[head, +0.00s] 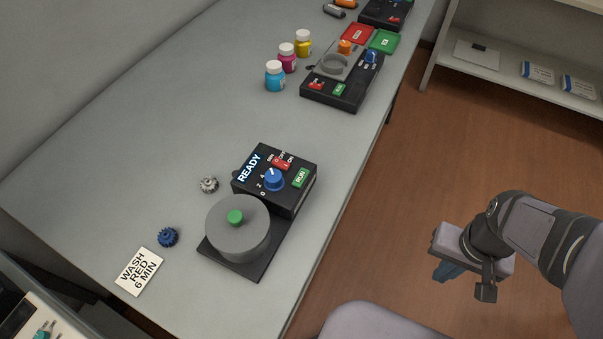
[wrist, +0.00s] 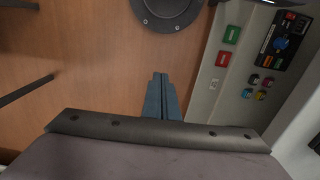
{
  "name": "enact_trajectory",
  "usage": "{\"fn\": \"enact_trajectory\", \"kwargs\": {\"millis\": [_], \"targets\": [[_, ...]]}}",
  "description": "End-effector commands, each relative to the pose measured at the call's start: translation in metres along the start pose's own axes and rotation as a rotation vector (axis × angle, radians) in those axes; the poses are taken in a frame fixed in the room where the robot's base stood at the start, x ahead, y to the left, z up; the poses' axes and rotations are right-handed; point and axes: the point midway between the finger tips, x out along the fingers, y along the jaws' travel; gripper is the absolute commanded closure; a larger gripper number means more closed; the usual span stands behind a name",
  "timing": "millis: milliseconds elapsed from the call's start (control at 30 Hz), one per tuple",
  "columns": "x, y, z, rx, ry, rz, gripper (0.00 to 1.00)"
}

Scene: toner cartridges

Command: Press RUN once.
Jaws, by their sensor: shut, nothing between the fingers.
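The green RUN button (head: 300,178) is on the right of the black control box (head: 275,196) of the near machine, and the box's display reads READY. A red switch (head: 281,163) marked ON and a blue dial (head: 274,180) with numbers sit beside the button. A grey round lid (head: 237,228) with a green knob is on the machine's base in front of the box. My gripper (head: 448,271) is to the right of the table, over the floor, well away from the button. In the wrist view its fingers (wrist: 160,97) are together and empty.
A card (head: 140,271) reads WASH RED 6 MIN. A blue gear (head: 168,237) and a metal gear (head: 209,184) lie left of the machine. A second machine (head: 342,91) with its own RUN button and several bottles (head: 287,57) stand farther back. The table's right edge faces open floor.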

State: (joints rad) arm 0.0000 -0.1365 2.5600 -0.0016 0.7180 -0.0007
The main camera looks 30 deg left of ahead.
Motion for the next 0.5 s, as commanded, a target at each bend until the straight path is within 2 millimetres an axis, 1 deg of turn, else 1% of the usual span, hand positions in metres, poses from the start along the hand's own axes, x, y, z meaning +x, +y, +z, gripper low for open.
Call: {"fn": "enact_trajectory", "kwargs": {"millis": [167, 267, 367, 500], "targets": [[-0.002, -0.004, 0.0, -0.017, 0.0, 0.0, 1.0], [-0.005, -0.012, 0.0, -0.053, 0.0, 0.0, 1.0], [-0.009, -0.025, 0.002, -0.113, -0.002, 0.0, 1.0], [-0.016, -0.052, 0.008, -0.239, -0.012, 0.001, 1.0]]}}
